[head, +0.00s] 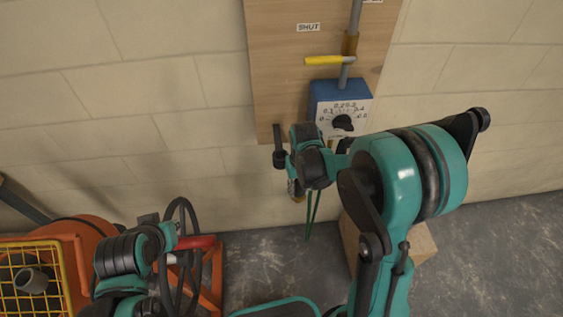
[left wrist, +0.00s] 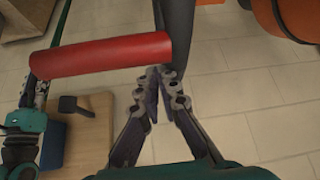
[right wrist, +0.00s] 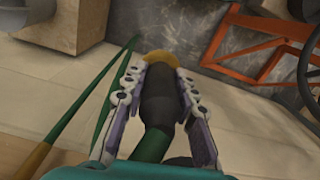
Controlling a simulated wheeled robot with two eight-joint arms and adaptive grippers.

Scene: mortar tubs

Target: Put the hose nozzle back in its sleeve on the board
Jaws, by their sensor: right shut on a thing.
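My right gripper (right wrist: 160,75) is shut on the black hose nozzle (right wrist: 158,103), which has a brass-coloured tip and a green hose at its near end. In the head view, my right gripper (head: 291,178) is in front of the lower edge of the wooden board (head: 282,75). A dark fitting (head: 278,135) sticks out at the board's lower left corner; I cannot tell whether it is the sleeve. My left gripper (left wrist: 160,75) appears shut and empty, fingertips together, close to a red cylindrical handle (left wrist: 100,55).
The board carries a yellow lever (head: 322,60) and a blue dial box (head: 341,97). Thin green lines (head: 312,215) hang below. An orange frame (head: 212,280) and a yellow grid (head: 35,275) stand at the lower left. A cardboard-coloured block (head: 421,243) is on the floor.

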